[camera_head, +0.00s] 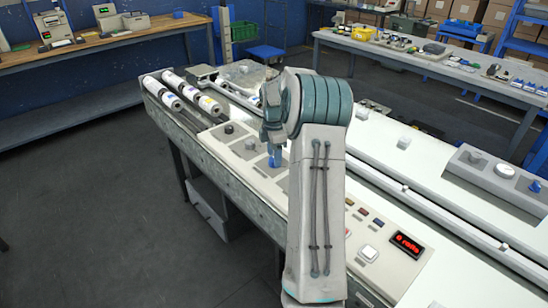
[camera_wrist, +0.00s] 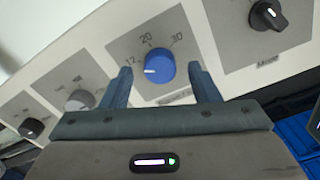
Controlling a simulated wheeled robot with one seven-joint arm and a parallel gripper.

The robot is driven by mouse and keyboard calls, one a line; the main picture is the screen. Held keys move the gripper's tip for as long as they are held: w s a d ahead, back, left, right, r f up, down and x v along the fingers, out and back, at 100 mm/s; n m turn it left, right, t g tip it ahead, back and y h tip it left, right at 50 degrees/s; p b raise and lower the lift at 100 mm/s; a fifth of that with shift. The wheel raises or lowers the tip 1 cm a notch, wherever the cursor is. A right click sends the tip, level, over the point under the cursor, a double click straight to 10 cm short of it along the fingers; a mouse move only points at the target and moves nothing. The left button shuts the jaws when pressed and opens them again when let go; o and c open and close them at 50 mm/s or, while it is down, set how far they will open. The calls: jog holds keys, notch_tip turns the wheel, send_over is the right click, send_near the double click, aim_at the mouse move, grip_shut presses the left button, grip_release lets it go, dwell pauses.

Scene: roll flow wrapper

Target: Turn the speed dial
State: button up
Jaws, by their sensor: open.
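The blue dial (camera_wrist: 160,66) sits on a grey plate, with the marks 12, 20 and 30 around it. Its white pointer line points left, near the 12. My gripper (camera_wrist: 161,74) is open, with one finger on each side of the dial. A gap shows between each finger and the dial, and I cannot tell how far the tips are from the panel. In the head view a small blue part, apparently the dial (camera_head: 274,160), shows just below my gripper (camera_head: 272,142). My arm hides part of the panel there.
A black knob (camera_wrist: 268,14) is to the dial's right; a grey knob (camera_wrist: 80,100) and another black knob (camera_wrist: 32,127) are to its left. The panel also carries a red display (camera_head: 408,244) and a white button (camera_head: 369,253). White rolls (camera_head: 172,100) lie at the machine's far end.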

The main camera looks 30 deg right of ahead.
jog(key=shift+f, duration=0.7)
jog(key=c, duration=1)
jog(key=shift+o, duration=0.2)
